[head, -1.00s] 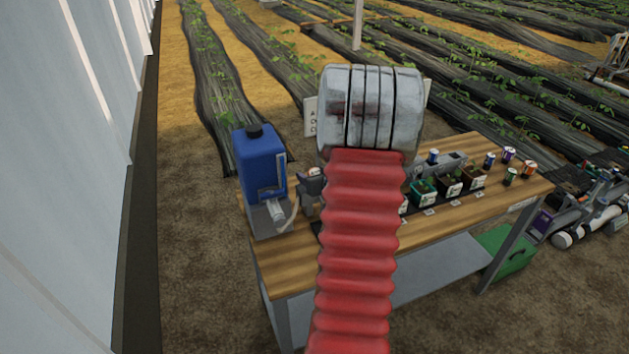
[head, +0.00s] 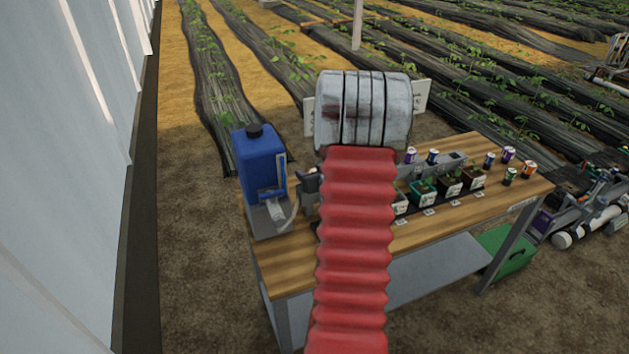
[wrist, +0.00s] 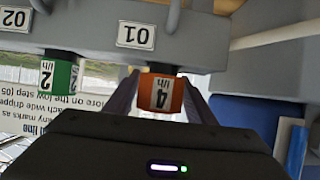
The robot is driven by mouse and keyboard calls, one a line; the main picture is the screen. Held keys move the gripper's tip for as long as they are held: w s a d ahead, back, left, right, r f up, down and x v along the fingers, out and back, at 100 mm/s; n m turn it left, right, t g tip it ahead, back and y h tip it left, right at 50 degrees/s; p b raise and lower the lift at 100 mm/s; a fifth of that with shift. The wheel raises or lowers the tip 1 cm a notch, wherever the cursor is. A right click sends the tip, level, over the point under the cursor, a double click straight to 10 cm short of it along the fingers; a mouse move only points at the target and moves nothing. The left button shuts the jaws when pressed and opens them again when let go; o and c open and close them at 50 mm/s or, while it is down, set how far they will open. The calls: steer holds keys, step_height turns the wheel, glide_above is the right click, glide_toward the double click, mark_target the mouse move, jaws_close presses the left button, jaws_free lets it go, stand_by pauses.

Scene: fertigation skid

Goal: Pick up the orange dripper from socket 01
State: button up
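The orange dripper (wrist: 160,93), marked 4 l/h, sits in socket 01 of the grey holder (wrist: 205,45), below the 01 label (wrist: 136,35) in the inverted wrist view. Its black end still joins the holder. My gripper (wrist: 161,90) is open, with one finger on each side of the dripper. The gaps at the fingertips look narrow, and I cannot see clear contact. In the head view my red arm and its metal joint hide the gripper and the dripper.
A green dripper (wrist: 57,77) sits close by in socket 02. A blue canister (head: 258,165) stands at the left end of the wooden bench (head: 285,268). Small plant pots (head: 423,191) and several cans (head: 509,176) stand toward the right.

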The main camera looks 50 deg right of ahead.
steer(key=c, duration=0.8)
steer(key=shift+c, duration=0.2)
steer(key=shift+r, duration=0.1)
step_height(320, 180, up, 10)
stand_by(0.6)
